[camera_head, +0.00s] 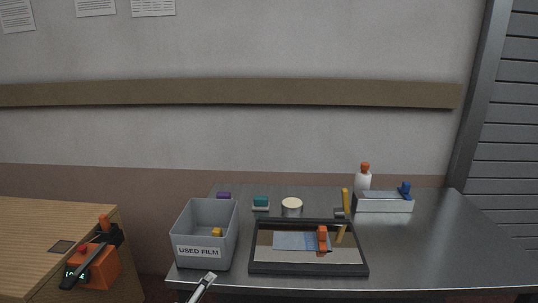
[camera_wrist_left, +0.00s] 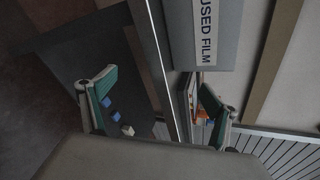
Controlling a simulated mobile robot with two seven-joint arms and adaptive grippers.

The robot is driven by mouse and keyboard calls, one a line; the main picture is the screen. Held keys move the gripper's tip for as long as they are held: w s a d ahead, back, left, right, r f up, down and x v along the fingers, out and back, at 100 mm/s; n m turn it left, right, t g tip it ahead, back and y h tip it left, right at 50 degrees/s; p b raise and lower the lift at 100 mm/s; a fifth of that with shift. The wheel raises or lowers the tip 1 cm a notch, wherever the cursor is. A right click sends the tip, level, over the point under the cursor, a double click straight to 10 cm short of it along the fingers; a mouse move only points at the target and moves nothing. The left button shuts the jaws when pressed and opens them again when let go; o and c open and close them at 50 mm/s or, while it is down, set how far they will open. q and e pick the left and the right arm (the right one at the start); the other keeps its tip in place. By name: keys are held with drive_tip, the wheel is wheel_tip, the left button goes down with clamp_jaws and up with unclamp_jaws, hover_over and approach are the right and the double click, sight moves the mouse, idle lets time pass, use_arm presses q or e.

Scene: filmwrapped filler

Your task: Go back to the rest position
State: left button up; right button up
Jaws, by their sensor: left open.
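My left gripper (camera_wrist_left: 157,85) is open in the left wrist view, its two green-padded fingers wide apart with nothing between them. A pale narrow part, seemingly of the same gripper, shows at the bottom edge of the head view, just in front of the grey bin. The grey bin (camera_head: 203,252) labelled USED FILM stands at the left of the metal table, with a small yellow item (camera_head: 217,232) inside. The bin also shows at the top of the left wrist view (camera_wrist_left: 228,45). My right gripper is not in view.
A black-rimmed tray (camera_head: 308,268) holds a blue sheet (camera_head: 295,241) and an orange item (camera_head: 322,238). Behind are a round cream container (camera_head: 291,207), a white bottle (camera_head: 363,183) and a grey box (camera_head: 384,205). An orange device (camera_head: 96,270) stands left. The table's right side (camera_head: 440,240) is clear.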

use_arm(q)
drive_tip(key=s+a+f+n+g, duration=0.1)
drive_tip(key=s+f+n+g, duration=0.1)
drive_tip(key=s+f+n, duration=1.8)
drive_tip(key=s, duration=0.3)
drive_tip(key=shift+g, duration=0.4)
